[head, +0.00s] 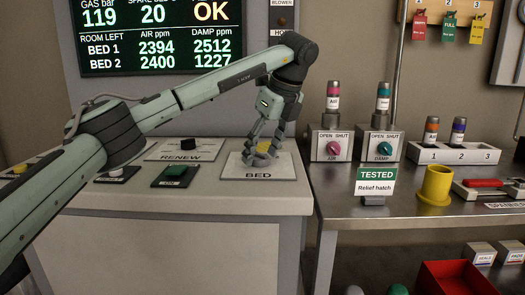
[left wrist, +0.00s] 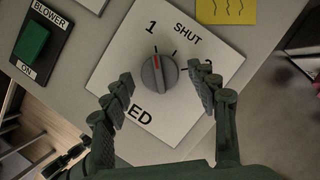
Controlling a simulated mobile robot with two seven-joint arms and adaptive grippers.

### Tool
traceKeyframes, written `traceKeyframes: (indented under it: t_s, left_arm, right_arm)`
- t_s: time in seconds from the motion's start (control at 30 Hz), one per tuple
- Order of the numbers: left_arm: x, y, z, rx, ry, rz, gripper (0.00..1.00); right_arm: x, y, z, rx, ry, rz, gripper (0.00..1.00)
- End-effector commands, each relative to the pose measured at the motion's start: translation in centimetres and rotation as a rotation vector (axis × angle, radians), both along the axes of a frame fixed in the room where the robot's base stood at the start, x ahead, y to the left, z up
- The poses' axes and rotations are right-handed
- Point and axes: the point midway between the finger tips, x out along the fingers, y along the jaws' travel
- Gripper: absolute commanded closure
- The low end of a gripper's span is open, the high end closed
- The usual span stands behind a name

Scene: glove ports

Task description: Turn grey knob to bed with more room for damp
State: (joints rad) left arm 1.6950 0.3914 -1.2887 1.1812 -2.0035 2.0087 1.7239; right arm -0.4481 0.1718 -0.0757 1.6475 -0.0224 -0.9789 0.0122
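The grey knob (left wrist: 159,73) sits on the white BED plate (left wrist: 185,120) in the left wrist view. Its red mark points about toward the label 1, left of SHUT; a label on the right side is hidden by a finger. My left gripper (left wrist: 162,72) is open, with one finger on each side of the knob and gaps visible. In the head view my left gripper (head: 262,156) is low over the BED plate (head: 287,174) and hides most of the knob. The display (head: 160,35) reads damp 2512 for BED 1 and 1227 for BED 2. My right gripper is out of view.
A green BLOWER switch (left wrist: 32,42) is left of the plate, and a yellow note (left wrist: 226,10) lies above it. The RENEW plate (head: 185,150) is left in the head view. AIR (head: 333,147) and DAMP (head: 383,148) valve boxes stand on the right bench.

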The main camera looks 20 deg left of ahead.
Motion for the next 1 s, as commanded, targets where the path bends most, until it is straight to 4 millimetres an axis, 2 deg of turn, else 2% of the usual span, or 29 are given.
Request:
traceKeyframes:
  t_s: [0.23, 0.37, 0.8, 1.0]
  left_arm:
    - [0.0, 0.0, 0.0, 0.0, 0.002, -0.001, 0.4]
    - [-0.1, -0.3, 0.9, 0.001, 0.0, -0.001, 0.4]
    - [-1.7, -3.2, 8.9, 0.002, -0.003, 0.001, 0.4]
    - [-2.1, -3.9, 10.8, 0.001, 0.001, -0.001, 0.4]
  right_arm:
    - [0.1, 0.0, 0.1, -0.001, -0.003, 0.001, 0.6]
    - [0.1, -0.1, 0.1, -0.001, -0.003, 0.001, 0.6]
    - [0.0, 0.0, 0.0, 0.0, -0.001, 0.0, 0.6]
    - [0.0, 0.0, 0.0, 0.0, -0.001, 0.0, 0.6]
